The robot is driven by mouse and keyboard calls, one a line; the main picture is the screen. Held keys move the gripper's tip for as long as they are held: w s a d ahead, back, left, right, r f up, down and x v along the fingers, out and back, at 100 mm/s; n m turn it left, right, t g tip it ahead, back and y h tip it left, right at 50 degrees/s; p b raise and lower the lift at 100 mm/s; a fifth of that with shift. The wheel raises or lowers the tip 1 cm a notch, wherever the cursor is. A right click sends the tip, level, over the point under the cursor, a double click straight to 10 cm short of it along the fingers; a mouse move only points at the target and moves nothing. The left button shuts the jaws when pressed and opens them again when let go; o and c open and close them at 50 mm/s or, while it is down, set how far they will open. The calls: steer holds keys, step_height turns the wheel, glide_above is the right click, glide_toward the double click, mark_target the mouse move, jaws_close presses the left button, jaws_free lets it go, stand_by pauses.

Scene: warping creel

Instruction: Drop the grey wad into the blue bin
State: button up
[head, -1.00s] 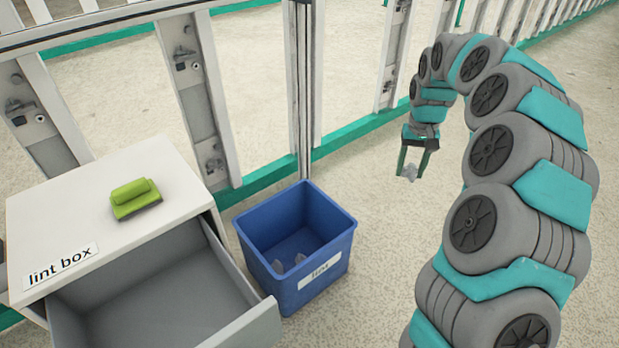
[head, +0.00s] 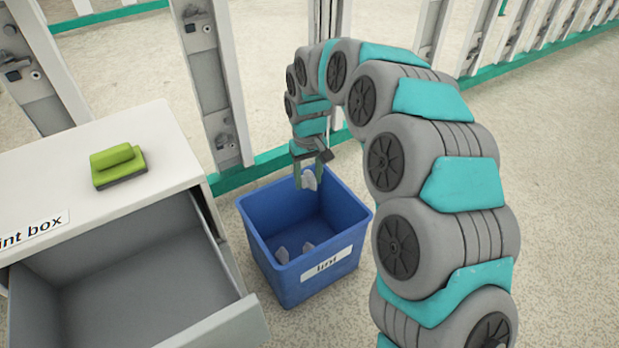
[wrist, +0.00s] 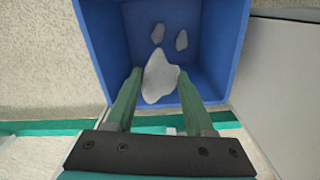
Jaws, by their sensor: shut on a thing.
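The grey wad (head: 309,180) is held between the fingers of my gripper (head: 308,177). It also shows in the wrist view as a pale grey lump (wrist: 159,77) between the green fingertips (wrist: 160,78). The blue bin (head: 326,282) stands on the floor with a "lint" label on its front. My gripper is above the bin's opening, toward its back side in the head view. In the wrist view the bin (wrist: 93,45) lies behind the wad. Several small grey pieces can be made out at most as two lumps (head: 281,255) on the bin's floor.
A white cabinet marked "lint box" (head: 60,190) stands left of the bin, its grey drawer (head: 130,280) pulled open and empty. A green brush-like block (head: 117,166) lies on top. Creel posts and a teal rail (head: 240,177) run behind.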

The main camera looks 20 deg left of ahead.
mark_target(309, 192)
steer(key=shift+f+b, duration=1.1)
steer(key=shift+f, duration=1.75)
steer(key=o, duration=1.4)
steer(key=shift+c, duration=0.2)
step_height(309, 192, up, 7)
steer(key=shift+w+r+p, duration=0.1)
steer(key=shift+r+p, duration=0.1)
steer(key=shift+p, duration=0.15)
steer(key=shift+r, duration=0.2)
